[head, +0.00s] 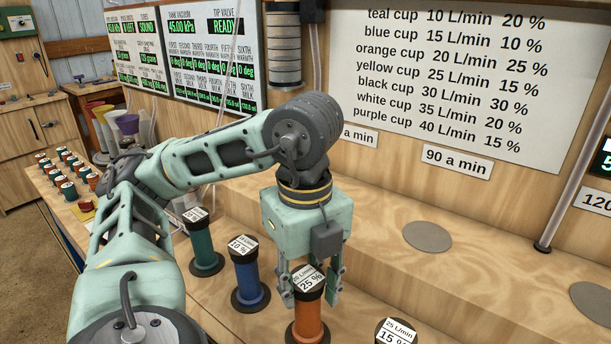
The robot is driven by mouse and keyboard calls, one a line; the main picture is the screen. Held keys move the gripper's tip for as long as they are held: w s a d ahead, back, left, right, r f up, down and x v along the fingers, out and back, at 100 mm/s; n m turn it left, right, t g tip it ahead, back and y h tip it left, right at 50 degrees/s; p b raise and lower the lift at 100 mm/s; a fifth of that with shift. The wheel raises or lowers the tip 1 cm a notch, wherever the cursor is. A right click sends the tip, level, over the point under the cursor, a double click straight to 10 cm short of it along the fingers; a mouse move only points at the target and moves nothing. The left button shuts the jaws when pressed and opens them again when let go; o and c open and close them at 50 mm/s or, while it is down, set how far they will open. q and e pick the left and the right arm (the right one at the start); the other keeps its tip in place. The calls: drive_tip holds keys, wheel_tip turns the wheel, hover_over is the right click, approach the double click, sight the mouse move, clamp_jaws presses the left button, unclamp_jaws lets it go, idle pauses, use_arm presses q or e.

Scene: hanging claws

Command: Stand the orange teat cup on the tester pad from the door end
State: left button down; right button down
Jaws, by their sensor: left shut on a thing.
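The orange teat cup (309,320) stands upright at the bottom middle of the head view, with a black top and a white label reading 25 %. My left gripper (311,287) points down over it, its fingers on either side of the cup's upper part, shut on it. The cup's foot is near the lower picture edge, and I cannot tell whether it touches the bench. A round grey pad (428,237) lies bare on the raised shelf to the right. Another grey pad (593,301) is cut by the right edge. My right gripper is out of view.
A teal cup (203,247) and a blue cup (247,279) stand left of the gripper. A yellow-labelled spot is unclear; a cup top (396,331) reading 15 % shows at the bottom right. A hanging tube (571,150) reaches the shelf. Small colored spools (68,190) stand far left.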

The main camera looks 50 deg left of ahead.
use_arm(q)
drive_tip(key=shift+f+b, duration=0.3)
drive_tip(key=shift+f, duration=0.1)
drive_tip(key=shift+s+a+f+b, duration=0.1)
drive_tip(key=shift+f+b, duration=0.3)
drive_tip(key=c, duration=1.1)
unclamp_jaws()
drive_tip(key=shift+o, duration=0.3)
drive_tip(key=shift+o, duration=1)
